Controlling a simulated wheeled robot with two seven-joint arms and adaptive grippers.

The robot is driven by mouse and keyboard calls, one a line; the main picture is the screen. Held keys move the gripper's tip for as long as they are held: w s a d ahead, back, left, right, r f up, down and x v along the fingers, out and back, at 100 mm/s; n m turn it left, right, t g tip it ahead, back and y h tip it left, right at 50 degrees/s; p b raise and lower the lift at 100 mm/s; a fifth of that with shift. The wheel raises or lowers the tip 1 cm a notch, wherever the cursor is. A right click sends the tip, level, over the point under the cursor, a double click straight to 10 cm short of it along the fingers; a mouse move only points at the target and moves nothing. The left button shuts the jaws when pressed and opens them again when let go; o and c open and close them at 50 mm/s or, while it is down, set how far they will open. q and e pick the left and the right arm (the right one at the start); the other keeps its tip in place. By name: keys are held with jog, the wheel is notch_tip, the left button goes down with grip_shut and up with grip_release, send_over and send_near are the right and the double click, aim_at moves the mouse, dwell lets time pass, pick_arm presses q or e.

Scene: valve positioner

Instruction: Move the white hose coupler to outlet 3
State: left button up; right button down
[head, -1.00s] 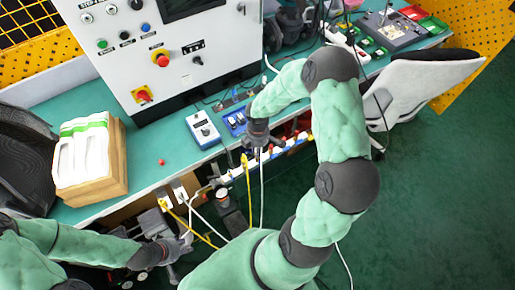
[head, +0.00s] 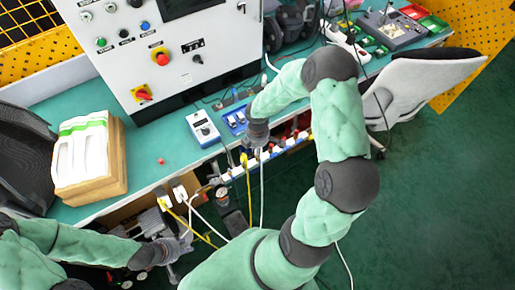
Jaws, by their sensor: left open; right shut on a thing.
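My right gripper (head: 258,148) is at the front edge of the bench, over a row of white, blue and red outlet blocks (head: 288,146). It is shut on the white hose coupler, which its fingers mostly hide. A white hose (head: 262,195) hangs straight down below it. I cannot tell which outlet the coupler is at, or whether it is seated. A yellow hose (head: 248,190) hangs just left of it, from the same row. My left gripper (head: 186,243) is open, low at the left below the bench edge, close to other yellow and white hoses.
A white control cabinet (head: 120,60) stands on the green bench (head: 150,170). A blue-and-white meter (head: 203,130) sits behind the row. A grey chair (head: 425,75) stands at right. Open green floor (head: 430,210) lies at lower right.

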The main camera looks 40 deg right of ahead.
jog(key=shift+f, duration=0.25)
jog(key=c, duration=1.1)
grip_release()
notch_tip(320, 180, up, 12)
